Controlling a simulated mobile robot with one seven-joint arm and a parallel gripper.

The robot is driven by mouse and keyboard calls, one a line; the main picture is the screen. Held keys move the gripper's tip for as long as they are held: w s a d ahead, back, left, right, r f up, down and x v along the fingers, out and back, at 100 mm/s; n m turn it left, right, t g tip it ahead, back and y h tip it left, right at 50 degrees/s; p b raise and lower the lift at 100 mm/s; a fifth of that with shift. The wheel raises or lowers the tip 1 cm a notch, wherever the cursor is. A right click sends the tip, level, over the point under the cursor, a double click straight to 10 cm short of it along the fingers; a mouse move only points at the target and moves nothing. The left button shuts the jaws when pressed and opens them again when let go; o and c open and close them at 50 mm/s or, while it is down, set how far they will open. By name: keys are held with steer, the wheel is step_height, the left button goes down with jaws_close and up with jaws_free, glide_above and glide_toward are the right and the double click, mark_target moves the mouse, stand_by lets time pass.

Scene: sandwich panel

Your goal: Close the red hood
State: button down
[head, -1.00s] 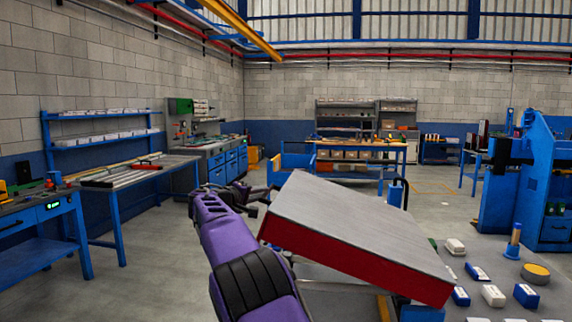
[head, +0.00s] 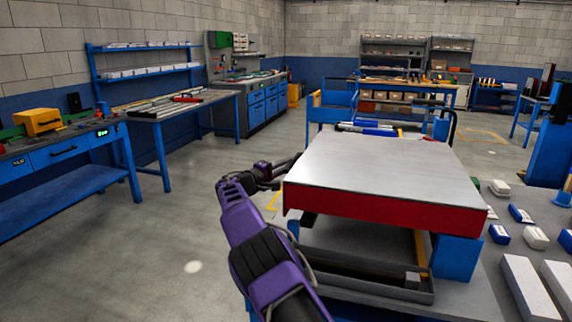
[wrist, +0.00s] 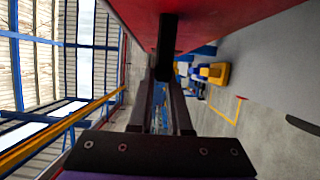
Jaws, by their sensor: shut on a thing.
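The red hood (head: 385,210) is in the middle right of the head view. It has a broad grey top and a red front side, and it looks close to level. An open gap shows under its front edge, above a dark tray. My gripper (head: 284,170) is at the hood's left side. In the wrist view, the hood's red face fills the top. The fingers of my gripper (wrist: 165,80) close around a dark bar (wrist: 168,35) beside that face. The exact contact is partly hidden by the fingers.
Under the hood are a dark tray (head: 365,282) and a blue block (head: 456,258). A grey table (head: 475,290) with several small white and blue boxes lies to the right. Blue workbenches (head: 65,150) stand at the left. The floor between is clear.

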steer(key=shift+d+f, duration=0.1)
steer(key=shift+f, duration=0.5)
steer(key=c, duration=0.9)
jaws_free()
steer(key=shift+o, duration=0.2)
steer(key=shift+r, duration=0.2)
steer(key=v, duration=1.7)
steer(key=shift+s+r, duration=0.1)
steer(key=shift+r, duration=0.05)
